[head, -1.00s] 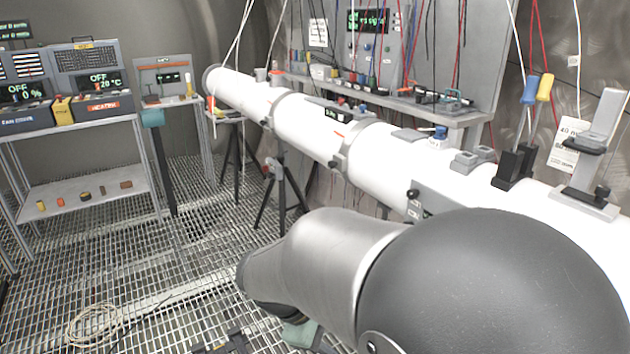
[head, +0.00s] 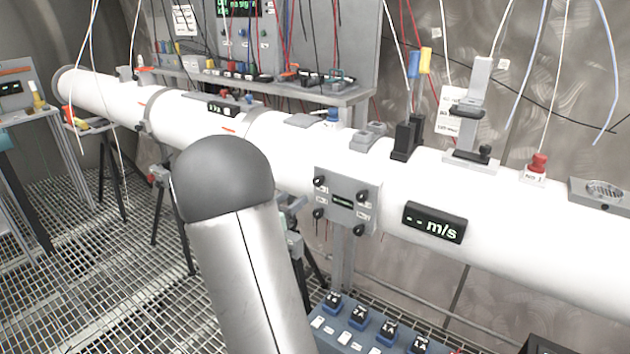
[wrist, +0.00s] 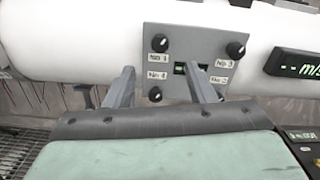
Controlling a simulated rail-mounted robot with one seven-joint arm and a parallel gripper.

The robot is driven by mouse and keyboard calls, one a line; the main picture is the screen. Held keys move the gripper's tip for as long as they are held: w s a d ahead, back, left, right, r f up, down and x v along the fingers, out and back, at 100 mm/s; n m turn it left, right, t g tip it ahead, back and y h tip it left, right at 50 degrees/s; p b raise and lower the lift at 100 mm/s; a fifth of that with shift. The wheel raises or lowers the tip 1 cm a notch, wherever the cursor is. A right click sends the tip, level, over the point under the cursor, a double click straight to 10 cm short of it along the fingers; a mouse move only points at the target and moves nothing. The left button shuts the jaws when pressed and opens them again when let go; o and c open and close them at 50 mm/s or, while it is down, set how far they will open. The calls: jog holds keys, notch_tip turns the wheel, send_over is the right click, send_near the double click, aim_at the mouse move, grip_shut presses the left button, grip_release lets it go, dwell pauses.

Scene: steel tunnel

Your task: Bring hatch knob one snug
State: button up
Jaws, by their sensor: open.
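The hatch is a grey plate (head: 347,202) on the white tube, with a dark knob at each corner and a small green display in its middle. In the wrist view the plate (wrist: 215,46) fills the upper middle. Hatch knob one (wrist: 159,43), over the label No 1, is at its top left; it also shows in the head view (head: 320,181). How tight it is cannot be told. My gripper (wrist: 160,69) is open and empty, its fingertips below knob one and apart from it. In the head view my arm largely hides the gripper.
The tube (head: 270,135) runs across the view. A speed display (head: 435,222) sits right of the hatch. A blue box with several switches (head: 365,330) stands below. Tripod legs (head: 165,205) and grating floor are at left; cables hang above the tube.

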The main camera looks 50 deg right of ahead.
aim_at(316, 182)
jog(key=d, duration=0.3)
jog(key=d+p, duration=0.1)
jog(key=d, duration=0.7)
jog(key=shift+w+d+p, duration=0.2)
jog(key=shift+w+p, duration=0.1)
jog(key=shift+p, duration=0.1)
jog(key=c, duration=1)
